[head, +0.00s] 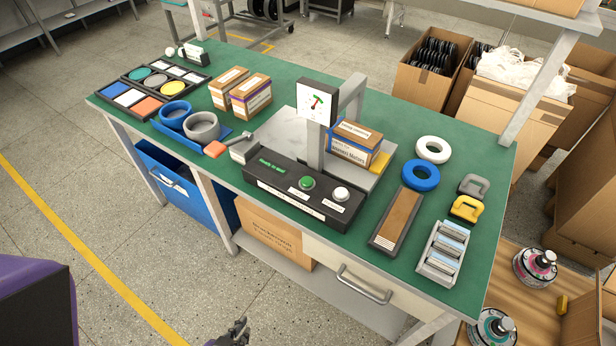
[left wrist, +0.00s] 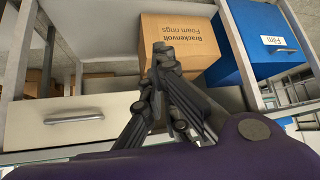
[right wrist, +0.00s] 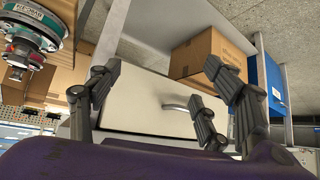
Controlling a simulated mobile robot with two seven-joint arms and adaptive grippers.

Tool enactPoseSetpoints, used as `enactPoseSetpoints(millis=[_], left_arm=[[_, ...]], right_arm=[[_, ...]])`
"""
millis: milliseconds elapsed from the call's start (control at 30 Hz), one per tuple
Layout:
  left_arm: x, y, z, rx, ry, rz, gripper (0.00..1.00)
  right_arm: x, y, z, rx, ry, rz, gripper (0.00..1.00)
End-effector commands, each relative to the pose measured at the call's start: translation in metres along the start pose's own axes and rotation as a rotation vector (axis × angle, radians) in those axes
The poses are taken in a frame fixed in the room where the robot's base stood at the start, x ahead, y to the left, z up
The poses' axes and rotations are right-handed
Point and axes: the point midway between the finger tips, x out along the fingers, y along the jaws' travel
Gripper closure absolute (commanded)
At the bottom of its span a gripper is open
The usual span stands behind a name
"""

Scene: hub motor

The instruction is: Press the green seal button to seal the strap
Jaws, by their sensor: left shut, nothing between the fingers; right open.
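The green button (head: 306,183) sits on the front of a black control box (head: 270,178) on the green workbench. A white button (head: 341,194) is to its right. A carton (head: 355,142) stands on the machine's metal plate behind the box, with a blue band across it. My left gripper (head: 238,328) is low at the bottom of the head view, in front of the bench and apart from the button. In the left wrist view its fingers (left wrist: 163,50) are together and empty. My right gripper (right wrist: 163,68) is open and empty, facing the bench's drawer; the head view does not show it.
A dial gauge (head: 318,101) on a post rises behind the buttons. An orange-ended lever (head: 214,149) sticks out at the left. A wooden-topped tray (head: 398,219) and a grey rack (head: 443,252) lie to the right. The drawer handle (head: 364,285) juts from the bench front.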

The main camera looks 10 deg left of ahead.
Motion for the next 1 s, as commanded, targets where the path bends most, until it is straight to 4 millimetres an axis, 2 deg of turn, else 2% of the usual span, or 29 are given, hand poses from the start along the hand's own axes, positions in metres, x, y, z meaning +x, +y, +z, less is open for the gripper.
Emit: enactPoseSetpoints(millis=[400,467,567,667,767,800,867,900,1000], left_arm=[[0.002,0.001,-0.002,0.004,0.002,0.003,1.00],[0.006,0.002,-0.009,0.008,0.014,0.006,1.00],[0.019,-0.001,-0.034,0.033,0.057,0.013,1.00],[0.036,-0.004,-0.091,0.060,0.149,0.029,1.00],[0.045,-0.005,-0.166,0.080,0.263,0.063,1.00],[0.045,-0.004,-0.198,0.088,0.310,0.082,1.00],[0.042,0.000,-0.243,0.102,0.375,0.111,1.00],[0.037,0.004,-0.271,0.111,0.418,0.134,1.00],[0.019,0.016,-0.333,0.136,0.510,0.193,1.00]], right_arm=[[0.005,-0.003,-0.009,0.004,0.015,-0.004,0.29],[0.005,-0.004,-0.008,0.005,0.014,-0.004,0.29],[0.006,-0.004,-0.002,0.007,0.005,-0.005,0.29],[0.007,-0.004,0.008,0.007,-0.011,-0.004,0.29],[0.009,-0.004,0.018,0.007,-0.027,-0.002,0.29],[0.009,-0.003,0.022,0.006,-0.032,-0.001,0.29],[0.010,-0.002,0.026,0.006,-0.037,0.001,0.29],[0.010,-0.001,0.028,0.005,-0.039,0.003,0.29],[0.011,0.001,0.030,0.004,-0.039,0.007,0.29]])
